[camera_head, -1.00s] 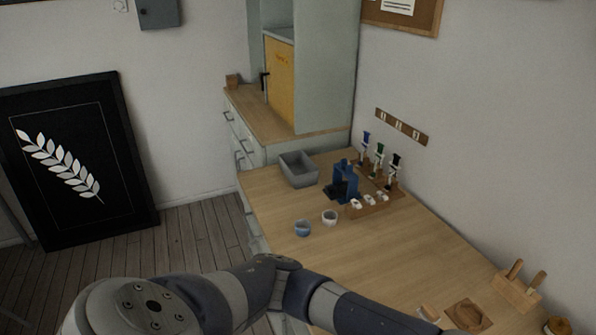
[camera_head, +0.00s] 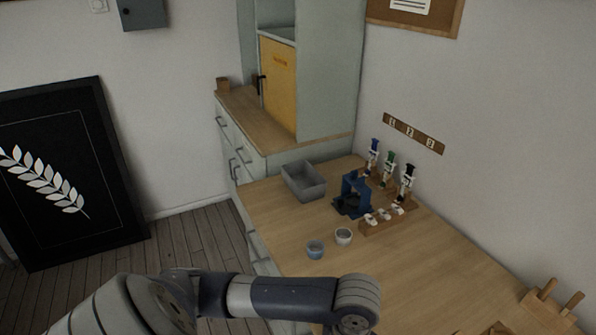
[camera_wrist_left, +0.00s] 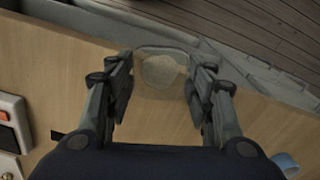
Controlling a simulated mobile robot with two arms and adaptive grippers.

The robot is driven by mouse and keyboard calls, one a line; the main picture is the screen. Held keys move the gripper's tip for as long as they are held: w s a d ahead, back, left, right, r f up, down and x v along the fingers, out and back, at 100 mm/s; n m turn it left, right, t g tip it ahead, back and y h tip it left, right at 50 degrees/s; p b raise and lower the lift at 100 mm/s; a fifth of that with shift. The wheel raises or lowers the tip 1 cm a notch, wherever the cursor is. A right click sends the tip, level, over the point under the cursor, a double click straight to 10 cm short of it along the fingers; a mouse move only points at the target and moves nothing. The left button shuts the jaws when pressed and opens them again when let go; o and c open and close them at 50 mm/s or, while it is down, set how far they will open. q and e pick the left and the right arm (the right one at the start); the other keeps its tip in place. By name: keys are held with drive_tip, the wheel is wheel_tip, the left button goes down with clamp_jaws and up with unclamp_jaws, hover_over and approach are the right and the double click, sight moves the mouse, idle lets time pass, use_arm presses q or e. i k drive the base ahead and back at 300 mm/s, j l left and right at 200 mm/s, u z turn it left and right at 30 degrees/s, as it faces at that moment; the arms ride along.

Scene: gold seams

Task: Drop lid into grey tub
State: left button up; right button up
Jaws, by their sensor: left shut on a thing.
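In the left wrist view my left gripper (camera_wrist_left: 161,82) is shut on a pale, see-through lid (camera_wrist_left: 163,73), held between its two fingertips above the wooden worktop. The grey tub (camera_head: 304,181) is an open rectangular box near the far left edge of the worktop in the head view. It looks empty from here. My left arm crosses the bottom of the head view, but its gripper and the lid do not show there. My right gripper is in neither view.
A blue cup (camera_head: 315,250) and a white cup (camera_head: 343,236) stand in front of the tub. A blue stand (camera_head: 353,195) is to its right, beside a wooden rack (camera_head: 386,220) with small white items. The worktop's middle (camera_head: 400,275) is clear.

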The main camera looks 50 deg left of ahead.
sight(300, 185)
drive_tip(key=k+j+z, duration=0.1)
drive_tip(key=j+z, duration=0.2)
drive_tip(key=j, duration=2.1)
